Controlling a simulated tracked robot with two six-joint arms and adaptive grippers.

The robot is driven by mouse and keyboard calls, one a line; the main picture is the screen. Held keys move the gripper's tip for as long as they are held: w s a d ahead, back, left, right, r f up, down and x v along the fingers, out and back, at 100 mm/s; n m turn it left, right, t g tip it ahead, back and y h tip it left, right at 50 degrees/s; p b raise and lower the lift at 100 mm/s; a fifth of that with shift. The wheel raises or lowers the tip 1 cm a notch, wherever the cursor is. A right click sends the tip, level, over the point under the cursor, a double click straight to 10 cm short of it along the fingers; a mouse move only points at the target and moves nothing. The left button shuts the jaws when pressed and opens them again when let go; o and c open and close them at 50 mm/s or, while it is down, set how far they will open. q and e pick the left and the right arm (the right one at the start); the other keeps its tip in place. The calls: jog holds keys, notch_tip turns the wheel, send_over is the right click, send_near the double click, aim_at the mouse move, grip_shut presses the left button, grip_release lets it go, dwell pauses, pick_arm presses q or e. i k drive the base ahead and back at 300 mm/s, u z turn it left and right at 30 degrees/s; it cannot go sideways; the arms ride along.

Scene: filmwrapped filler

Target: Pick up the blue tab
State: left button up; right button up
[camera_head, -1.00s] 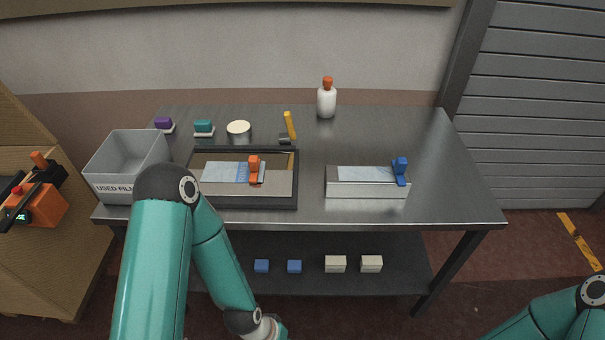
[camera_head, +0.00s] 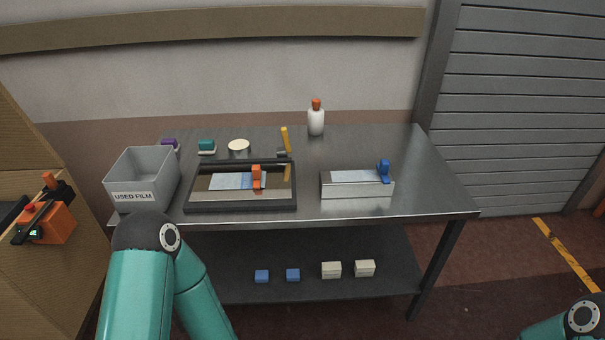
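An upright blue tab (camera_head: 384,170) stands at the right end of a low silvery box (camera_head: 350,191) on the metal table (camera_head: 430,195). A pale film-like sheet (camera_head: 348,177) covers the box's top, left of the tab. An orange tab (camera_head: 256,175) stands in a dark-framed tray (camera_head: 240,208) further left, on a pale blue sheet (camera_head: 228,181). My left arm comes in at the bottom left and a bit of my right arm shows at the bottom right. Neither gripper is in view.
A grey bin labelled "USED FILM" (camera_head: 143,178) stands at the table's left end. A white bottle (camera_head: 316,121) with an orange cap stands at the back. Blue blocks (camera_head: 262,276) and pale blocks (camera_head: 331,270) lie on the lower shelf (camera_head: 300,250). The table's right end is clear.

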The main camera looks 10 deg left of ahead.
aim_at(383, 168)
jog(key=u, duration=0.15)
jog(key=i, duration=0.9)
